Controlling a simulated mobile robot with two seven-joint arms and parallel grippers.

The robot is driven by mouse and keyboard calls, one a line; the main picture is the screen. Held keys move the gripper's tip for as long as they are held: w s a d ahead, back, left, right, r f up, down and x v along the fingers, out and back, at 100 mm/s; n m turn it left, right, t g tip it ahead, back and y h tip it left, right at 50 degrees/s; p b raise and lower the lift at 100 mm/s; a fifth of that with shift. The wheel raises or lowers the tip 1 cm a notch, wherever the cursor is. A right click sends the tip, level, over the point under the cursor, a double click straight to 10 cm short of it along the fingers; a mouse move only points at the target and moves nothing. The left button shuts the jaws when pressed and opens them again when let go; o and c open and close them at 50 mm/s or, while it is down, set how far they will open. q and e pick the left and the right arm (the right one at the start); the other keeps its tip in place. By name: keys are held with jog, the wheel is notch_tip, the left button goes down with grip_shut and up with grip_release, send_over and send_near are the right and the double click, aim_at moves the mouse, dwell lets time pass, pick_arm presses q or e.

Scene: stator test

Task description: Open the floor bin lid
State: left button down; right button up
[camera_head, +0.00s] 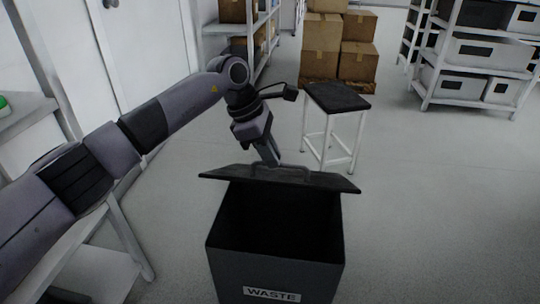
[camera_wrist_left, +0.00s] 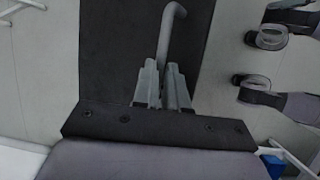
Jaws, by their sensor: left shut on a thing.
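The dark floor bin (camera_head: 275,262) stands at the bottom centre of the head view, with a "WASTE" label on its front. Its lid (camera_head: 235,177) is raised and seen nearly edge-on at the far side of the opening, so the dark inside shows. My left gripper (camera_head: 272,158) is above and behind the lid's edge, shut on the lid handle (camera_head: 298,167). In the left wrist view, the fingers of my left gripper (camera_wrist_left: 164,72) close around the bent bar of the handle (camera_wrist_left: 172,28), over the dark lid (camera_wrist_left: 115,50). My right gripper is not in view.
A stool (camera_head: 338,97) with a dark seat stands behind the bin. Cardboard boxes (camera_head: 357,63) are stacked at the back. A shelf with grey crates (camera_head: 478,53) is at the right. A white table (camera_head: 105,278) is at the lower left. Floor right of the bin is clear.

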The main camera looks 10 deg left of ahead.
pick_arm(q)
jog(key=c, duration=1.2)
grip_release()
jog(key=shift+o, duration=0.2)
jog(key=shift+a+r, duration=0.1)
jog(key=p+v, duration=0.1)
jog(key=v, duration=0.6)
